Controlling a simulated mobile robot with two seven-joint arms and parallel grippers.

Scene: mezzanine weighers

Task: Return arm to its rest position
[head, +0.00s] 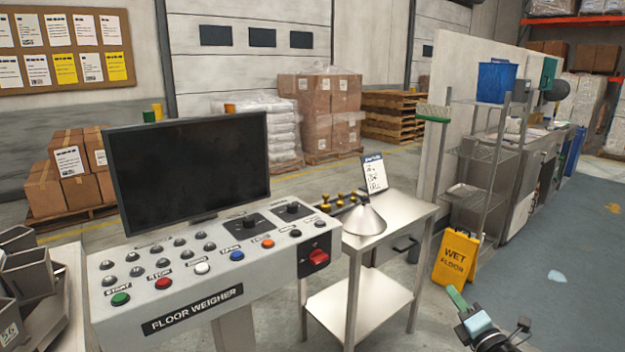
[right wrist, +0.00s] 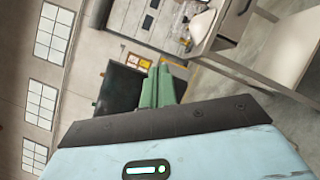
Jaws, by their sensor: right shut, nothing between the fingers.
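My right gripper (head: 456,296) is at the bottom right of the head view, with its green fingers pointing up and to the left. It is in front of the steel table and the yellow wet floor sign and touches nothing that I can see. In the right wrist view its green fingers (right wrist: 157,86) lie together, shut, with nothing between them. Part of my right arm shows behind it at the lower edge. My left gripper and left arm are not in view.
The floor weigher console (head: 245,290) with its dark screen (head: 188,165) stands in front. The steel table (head: 408,212) holds a metal cone (head: 364,221). The yellow sign (head: 455,258) stands by the wire shelf (head: 490,150). Blue floor (head: 570,250) at the right is mostly free.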

